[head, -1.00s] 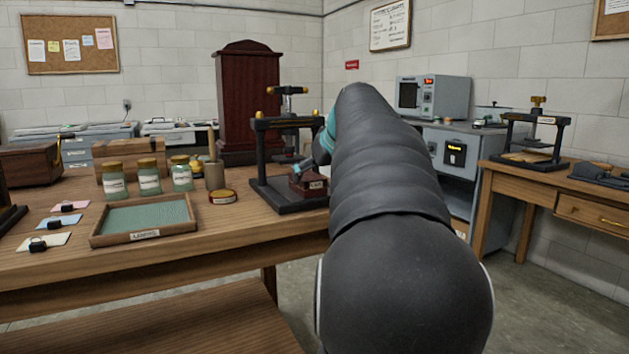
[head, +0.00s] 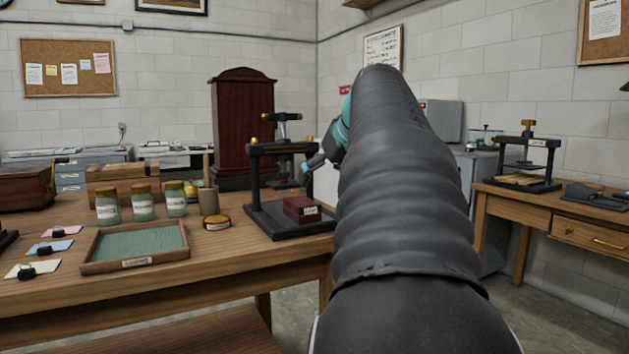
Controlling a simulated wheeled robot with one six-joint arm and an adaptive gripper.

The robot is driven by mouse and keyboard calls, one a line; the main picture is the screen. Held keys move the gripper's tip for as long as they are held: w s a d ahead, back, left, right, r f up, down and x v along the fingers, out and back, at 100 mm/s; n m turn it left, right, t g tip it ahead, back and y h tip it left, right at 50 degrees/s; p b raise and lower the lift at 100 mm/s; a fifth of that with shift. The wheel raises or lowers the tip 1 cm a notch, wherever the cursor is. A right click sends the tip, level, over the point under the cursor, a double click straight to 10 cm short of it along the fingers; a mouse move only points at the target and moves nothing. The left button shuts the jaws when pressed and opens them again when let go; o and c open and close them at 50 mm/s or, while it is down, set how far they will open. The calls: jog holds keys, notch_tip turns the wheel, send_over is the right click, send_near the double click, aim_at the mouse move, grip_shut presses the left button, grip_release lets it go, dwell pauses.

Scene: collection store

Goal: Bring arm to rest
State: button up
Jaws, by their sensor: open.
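My gripper (head: 311,168) shows in the head view just left of my arm, above the right end of the wooden table (head: 235,270). It is open and looks empty, though it is small and partly hidden by my arm. A small dark red box (head: 301,209) sits on the base of a black press (head: 262,205) below my gripper, apart from it. My dark sleeved arm fills the middle right and hides what lies behind it.
On the table are a green-lined tray (head: 137,245), several labelled jars (head: 142,204), a round tin (head: 216,222) and cards with small dark objects (head: 42,248). A tall dark red cabinet (head: 243,125) stands behind. A second wooden desk (head: 560,220) with a press stands at the right.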

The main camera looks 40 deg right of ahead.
dwell(0.3)
jog(key=s+a+f+m+g, duration=0.1)
jog(key=s+a+f+m, duration=0.1)
jog(key=f, duration=0.6)
jog(key=s+a+f+m+g, duration=0.1)
jog(key=a+f+m+g, duration=0.1)
jog(key=f, duration=0.5)
jog(key=s+a+f+n, duration=0.2)
jog(key=s+a+f, duration=0.2)
jog(key=a, duration=0.5)
jog(key=s+a+f+n+y, duration=0.1)
jog(key=s+a+f+n, duration=0.1)
jog(key=s+a+f, duration=0.3)
jog(key=s+a+f+n, duration=0.2)
jog(key=s+a+f, duration=0.3)
jog(key=a, duration=0.8)
jog(key=shift+f+y+p, duration=0.4)
jog(key=shift+f, duration=0.5)
